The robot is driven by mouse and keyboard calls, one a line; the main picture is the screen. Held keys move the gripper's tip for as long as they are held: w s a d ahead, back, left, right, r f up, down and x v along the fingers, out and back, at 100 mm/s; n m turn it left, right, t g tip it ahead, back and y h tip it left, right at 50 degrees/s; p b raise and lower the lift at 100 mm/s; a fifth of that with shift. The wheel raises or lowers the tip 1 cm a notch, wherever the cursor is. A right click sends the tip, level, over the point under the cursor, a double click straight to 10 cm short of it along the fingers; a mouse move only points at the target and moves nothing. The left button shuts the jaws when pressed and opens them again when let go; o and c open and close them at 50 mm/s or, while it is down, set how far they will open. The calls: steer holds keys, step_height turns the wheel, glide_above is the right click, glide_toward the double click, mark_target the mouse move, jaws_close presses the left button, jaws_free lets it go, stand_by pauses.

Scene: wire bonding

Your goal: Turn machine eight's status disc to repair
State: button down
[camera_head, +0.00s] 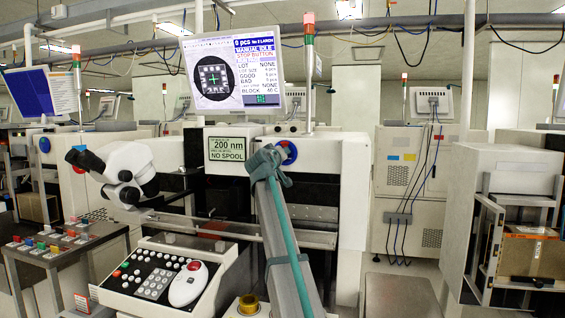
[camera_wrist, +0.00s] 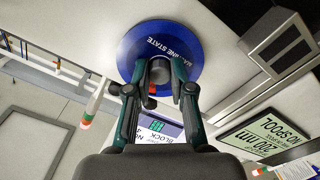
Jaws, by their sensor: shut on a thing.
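The blue status disc (camera_head: 290,152) is on the upper front of the machine in the middle, right of the green spool display. In the wrist view the disc (camera_wrist: 185,38) is large, with white "MACHINE STATE" lettering on its rim and a small red patch near my fingers. My gripper (camera_wrist: 160,74) is shut on the disc's dark central knob (camera_wrist: 160,68). In the head view my gripper (camera_head: 270,158) covers the left part of the disc. The disc's pointer and most of its other markings are hidden. No machine number is readable.
A monitor (camera_head: 232,72) stands above the disc; the "NO SPOOL" display (camera_head: 228,149) is to its left. A white microscope (camera_head: 125,168) juts out at left above the control panel (camera_head: 158,280). Another blue disc (camera_head: 44,145) is on the machine farther left. A shelf rack (camera_head: 515,240) stands at right.

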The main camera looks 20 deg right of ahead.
steer(key=shift+f+m+b, duration=0.1)
steer(key=shift+m+b, duration=0.3)
steer(key=shift+m, duration=0.2)
steer(key=c, duration=1)
jaws_free()
steer(key=shift+s, duration=0.1)
steer(key=v, duration=1.1)
steer(key=shift+s+a, duration=0.3)
